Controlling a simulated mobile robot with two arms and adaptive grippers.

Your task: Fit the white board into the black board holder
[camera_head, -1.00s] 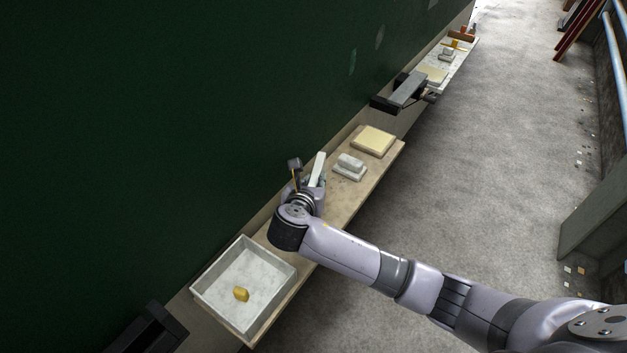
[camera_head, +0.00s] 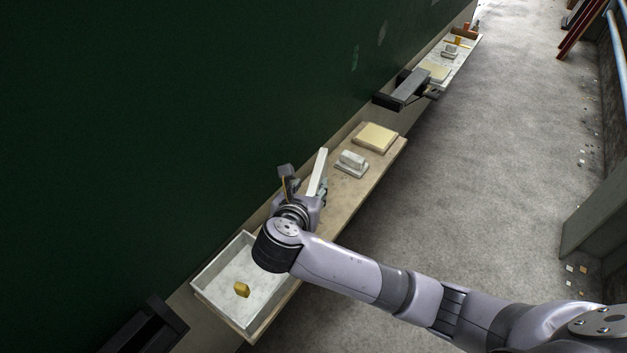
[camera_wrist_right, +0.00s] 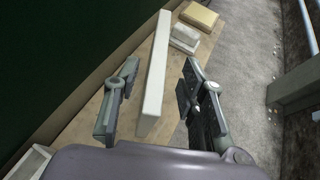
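The white board (camera_head: 317,173) is a narrow white slab beside the green wall. In the right wrist view, the white board (camera_wrist_right: 155,85) runs lengthwise between the fingers of my right gripper (camera_wrist_right: 153,102). Gaps show on both sides of it, wider on the right. In the head view, my right gripper (camera_head: 304,185) is open around the board's near end; its lower part is hidden by the wrist. A black bracket-like piece (camera_head: 155,325), possibly the board holder, is at the lower left. Another black bracket (camera_head: 385,101) sits further along the wall. My left gripper is not in view.
A white tray (camera_head: 205,278) with a yellow block (camera_head: 241,289) is close to my wrist. On the wooden shelf (camera_head: 345,193) are a grey-white block (camera_head: 351,163) and a cream slab (camera_head: 376,137). A second white tray (camera_head: 462,63) lies far back.

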